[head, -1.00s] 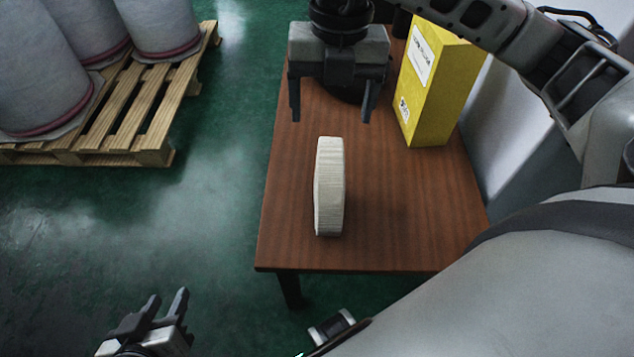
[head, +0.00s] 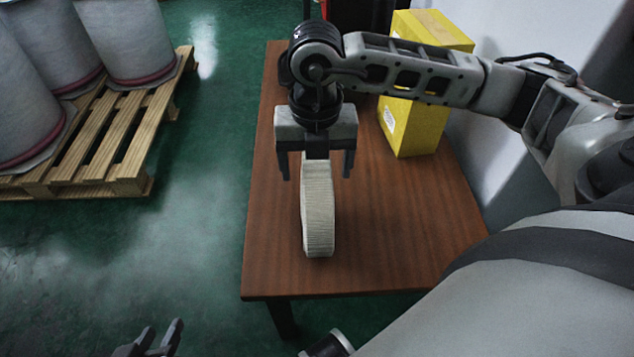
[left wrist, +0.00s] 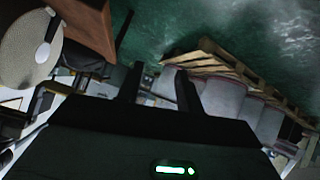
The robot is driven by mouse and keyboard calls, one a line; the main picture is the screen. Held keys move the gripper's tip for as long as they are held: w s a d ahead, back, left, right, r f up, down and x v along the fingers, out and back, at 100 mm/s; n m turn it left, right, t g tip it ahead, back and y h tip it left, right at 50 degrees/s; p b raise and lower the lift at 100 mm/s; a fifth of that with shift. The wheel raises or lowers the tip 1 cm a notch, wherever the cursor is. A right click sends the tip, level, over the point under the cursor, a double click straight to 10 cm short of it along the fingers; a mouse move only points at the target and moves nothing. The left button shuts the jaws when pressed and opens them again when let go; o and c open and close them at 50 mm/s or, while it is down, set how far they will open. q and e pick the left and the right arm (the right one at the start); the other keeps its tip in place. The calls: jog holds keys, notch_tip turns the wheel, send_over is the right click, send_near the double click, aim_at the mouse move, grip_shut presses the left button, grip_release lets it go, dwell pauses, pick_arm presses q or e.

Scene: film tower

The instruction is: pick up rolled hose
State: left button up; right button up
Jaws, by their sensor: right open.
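The rolled hose (head: 318,215) is a cream, ribbed coil standing on its edge on the brown wooden table (head: 390,235). Its round flat side shows in the left wrist view (left wrist: 22,50) at the upper left, with a grey piece near its middle. My right gripper (head: 316,177) is open above the far upper part of the hose, with one finger to each side; I cannot tell whether they touch it. My left gripper (head: 162,330) is open and empty at the bottom edge, low beside the table; its spread fingers also show in the left wrist view (left wrist: 158,85).
A yellow box (head: 415,125) stands at the table's back right, near the pale wall. A wooden pallet (head: 125,135) with several grey wrapped rolls stands on the green floor at left. The table's front and right are clear.

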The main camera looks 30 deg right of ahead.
notch_tip(320, 180, down, 4)
jog(key=shift+d+f+b, duration=0.1)
jog(key=shift+b, duration=0.45)
jog(key=shift+f, duration=0.3)
jog(key=shift+c, duration=1.2)
grip_shut()
pick_arm(q)
jog(key=shift+d+r, duration=0.2)
jog(key=shift+r, duration=0.15)
pick_arm(e)
jog(key=shift+r, duration=0.2)
pick_arm(q)
jog(key=shift+w, duration=0.1)
